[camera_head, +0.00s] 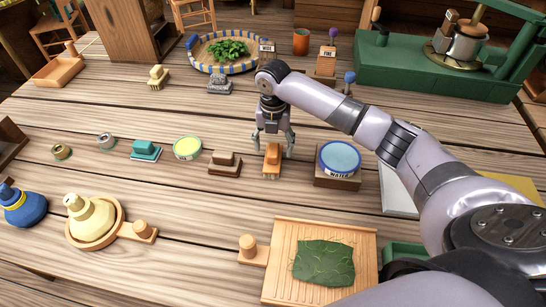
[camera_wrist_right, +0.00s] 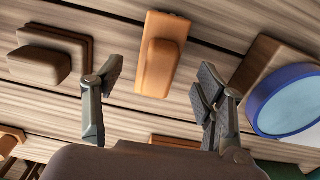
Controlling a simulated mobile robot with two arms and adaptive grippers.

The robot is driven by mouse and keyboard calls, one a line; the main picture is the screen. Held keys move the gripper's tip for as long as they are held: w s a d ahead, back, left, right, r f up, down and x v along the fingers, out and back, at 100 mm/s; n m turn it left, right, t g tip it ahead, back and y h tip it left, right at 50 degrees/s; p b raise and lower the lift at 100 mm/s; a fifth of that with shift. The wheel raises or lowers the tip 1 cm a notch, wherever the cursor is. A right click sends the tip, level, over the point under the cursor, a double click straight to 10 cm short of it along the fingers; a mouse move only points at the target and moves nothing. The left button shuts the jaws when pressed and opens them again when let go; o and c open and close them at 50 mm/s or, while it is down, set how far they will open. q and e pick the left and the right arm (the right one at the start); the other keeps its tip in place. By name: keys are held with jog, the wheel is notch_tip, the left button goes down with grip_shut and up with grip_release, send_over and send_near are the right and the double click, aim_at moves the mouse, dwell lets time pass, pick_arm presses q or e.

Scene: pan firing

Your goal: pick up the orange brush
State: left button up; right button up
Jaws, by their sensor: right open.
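The orange brush (camera_head: 272,161) lies on the wooden table between a brown brush and the blue water bowl. My right gripper (camera_head: 273,139) is above it and just behind it in the head view, with its fingers spread and nothing between them. In the right wrist view the orange brush (camera_wrist_right: 163,55) lies beyond the open fingers of the right gripper (camera_wrist_right: 157,95), roughly centred between them and apart from both. My left gripper is not in view.
The brown brush (camera_head: 225,163) is close on the left and the blue water bowl (camera_head: 340,158) on its wooden stand is close on the right. A board with a green leaf (camera_head: 324,263) lies in front.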

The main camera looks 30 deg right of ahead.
jog(key=shift+s+a+f+p, duration=0.1)
jog(key=shift+f+p, duration=0.5)
jog(key=shift+f, duration=2.25)
jog(key=shift+c, duration=0.6)
grip_shut()
